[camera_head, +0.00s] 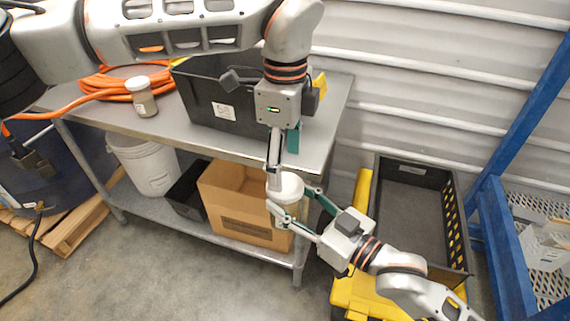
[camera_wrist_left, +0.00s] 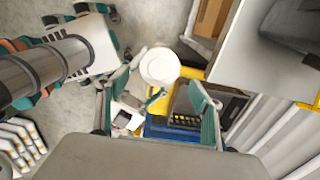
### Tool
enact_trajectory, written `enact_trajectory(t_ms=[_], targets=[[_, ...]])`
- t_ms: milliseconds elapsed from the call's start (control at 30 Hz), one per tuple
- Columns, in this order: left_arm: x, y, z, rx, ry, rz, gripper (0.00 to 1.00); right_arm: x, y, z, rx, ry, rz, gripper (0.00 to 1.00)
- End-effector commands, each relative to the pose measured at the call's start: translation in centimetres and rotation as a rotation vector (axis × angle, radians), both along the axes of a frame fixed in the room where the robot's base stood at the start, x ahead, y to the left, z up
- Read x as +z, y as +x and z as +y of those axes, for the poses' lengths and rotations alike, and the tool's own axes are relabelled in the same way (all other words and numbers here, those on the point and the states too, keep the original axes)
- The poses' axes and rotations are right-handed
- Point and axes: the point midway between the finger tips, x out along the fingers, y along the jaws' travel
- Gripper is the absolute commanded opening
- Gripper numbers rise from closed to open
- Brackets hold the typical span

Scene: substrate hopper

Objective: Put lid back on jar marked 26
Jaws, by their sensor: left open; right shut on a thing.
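A jar (camera_head: 292,209) is held upright in my right gripper (camera_head: 293,214), in front of the table's right corner. A white round lid (camera_head: 285,186) sits on top of the jar and looks level. The lid also shows from above in the left wrist view (camera_wrist_left: 160,66). My left gripper (camera_head: 284,160) is open and points down just above the lid; its fingers are apart and hold nothing. Whether one fingertip touches the lid's edge I cannot tell. No number on the held jar is readable; its far side and lower part are partly hidden by the right fingers.
Another white-lidded jar (camera_head: 141,97) stands on the metal table (camera_head: 235,147), next to an orange hose coil (camera_head: 115,82). A black bin (camera_head: 215,108) is behind my left gripper. A cardboard box (camera_head: 236,208) is on the lower shelf. A black crate (camera_head: 412,200) stands right, by a blue rack (camera_head: 500,235).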

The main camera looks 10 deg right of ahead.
Motion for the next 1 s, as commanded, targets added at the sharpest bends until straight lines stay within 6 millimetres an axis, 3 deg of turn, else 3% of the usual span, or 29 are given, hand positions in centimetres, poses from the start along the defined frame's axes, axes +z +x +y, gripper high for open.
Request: enact_trajectory(t_ms=[133, 467, 1000], targets=[[2.2, 0.0, 0.0, 0.0, -0.001, -0.002, 0.67, 0.2, 0.0, 0.0, 0.0, 0.003, -0.003, 0.0], [2.0, -0.1, 0.0, -0.001, 0.0, 0.0, 0.67, 0.2, 0.0, 0.0, 0.0, 0.003, -0.003, 0.0], [-4.7, 0.0, 0.0, -0.001, -0.001, 0.0, 0.67, 0.2, 0.0, 0.0, 0.0, 0.003, -0.003, 0.0]])
